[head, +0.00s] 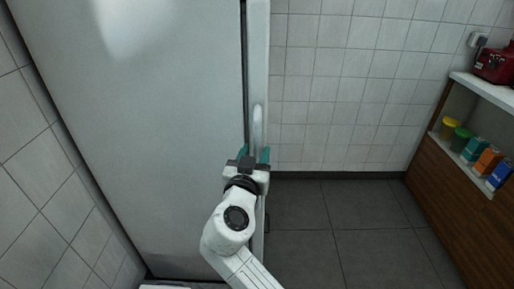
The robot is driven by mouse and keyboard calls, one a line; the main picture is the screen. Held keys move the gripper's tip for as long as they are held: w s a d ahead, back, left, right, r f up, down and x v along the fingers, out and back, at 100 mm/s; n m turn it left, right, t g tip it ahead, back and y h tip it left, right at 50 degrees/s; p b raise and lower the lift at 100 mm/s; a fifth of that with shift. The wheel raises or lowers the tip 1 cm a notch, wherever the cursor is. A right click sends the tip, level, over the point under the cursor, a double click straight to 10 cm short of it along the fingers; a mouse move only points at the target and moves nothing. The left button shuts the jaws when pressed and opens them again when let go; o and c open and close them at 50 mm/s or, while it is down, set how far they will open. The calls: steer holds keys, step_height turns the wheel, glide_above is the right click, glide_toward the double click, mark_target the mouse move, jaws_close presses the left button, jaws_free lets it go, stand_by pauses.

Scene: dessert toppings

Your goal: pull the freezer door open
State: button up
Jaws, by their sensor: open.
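The freezer (170,150) is a tall light-grey body that fills the left half of the head view. Its door (259,60) shows edge-on as a narrow pale strip along the right side, with a dark seam between it and the body. A white vertical handle (258,125) stands on the door. My gripper (254,154) is open, its two teal fingers apart at the handle's lower end, one on each side of it in the picture. I cannot tell whether the fingers touch the handle. The handle's lower part is hidden by my gripper.
Dark floor tiles (335,230) lie clear to the right of the freezer. A wooden cabinet (450,205) with a shelf of colored containers (488,160) stands at the far right, with a red appliance (495,65) on its white top. A tiled wall (345,90) closes the back.

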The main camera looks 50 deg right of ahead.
steer(key=shift+x, duration=1.15)
steer(key=shift+c, duration=0.3)
jaws_close()
